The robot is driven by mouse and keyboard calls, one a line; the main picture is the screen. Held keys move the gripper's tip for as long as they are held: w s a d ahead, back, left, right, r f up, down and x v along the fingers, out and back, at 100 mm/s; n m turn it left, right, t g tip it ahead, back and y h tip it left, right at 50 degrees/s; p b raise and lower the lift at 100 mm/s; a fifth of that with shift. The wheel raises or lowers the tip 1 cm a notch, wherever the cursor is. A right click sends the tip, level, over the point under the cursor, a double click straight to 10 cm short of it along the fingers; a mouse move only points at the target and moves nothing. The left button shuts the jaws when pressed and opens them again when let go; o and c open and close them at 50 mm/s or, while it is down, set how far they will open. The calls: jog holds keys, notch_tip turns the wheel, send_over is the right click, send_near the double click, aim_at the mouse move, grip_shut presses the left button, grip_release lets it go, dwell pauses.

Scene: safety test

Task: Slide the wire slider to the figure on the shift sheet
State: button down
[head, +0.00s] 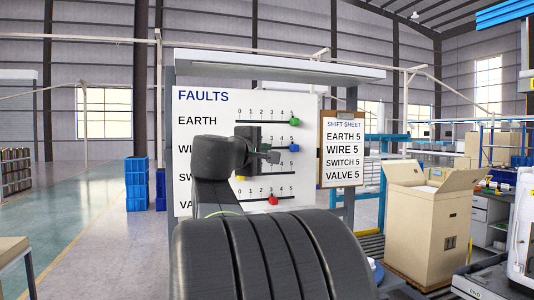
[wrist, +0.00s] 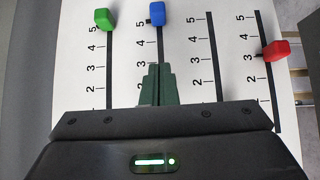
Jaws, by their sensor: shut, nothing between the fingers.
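The white FAULTS board (head: 210,108) has several slider tracks numbered 0 to 5. The blue wire slider (head: 294,148) is at or very near 5; it also shows in the wrist view (wrist: 157,12) at the top of its track, beside the 5. My gripper (head: 273,157) is shut and empty. In the wrist view its fingertips (wrist: 157,72) lie over the wire track around 3, apart from the blue slider. The shift sheet (head: 344,150) on a clipboard reads EARTH 5, WIRE 5, SWITCH 5, VALVE 5. My arm hides part of the board's labels.
The green earth slider (head: 294,122) is at 5. The yellow switch slider (head: 240,178) is near 0, partly hidden. An open cardboard box (head: 428,225) stands right of the board.

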jog(key=b+v, duration=0.2)
jog(key=v, duration=0.6)
jog(key=shift+s+d, duration=0.3)
jog(key=shift+d, duration=0.05)
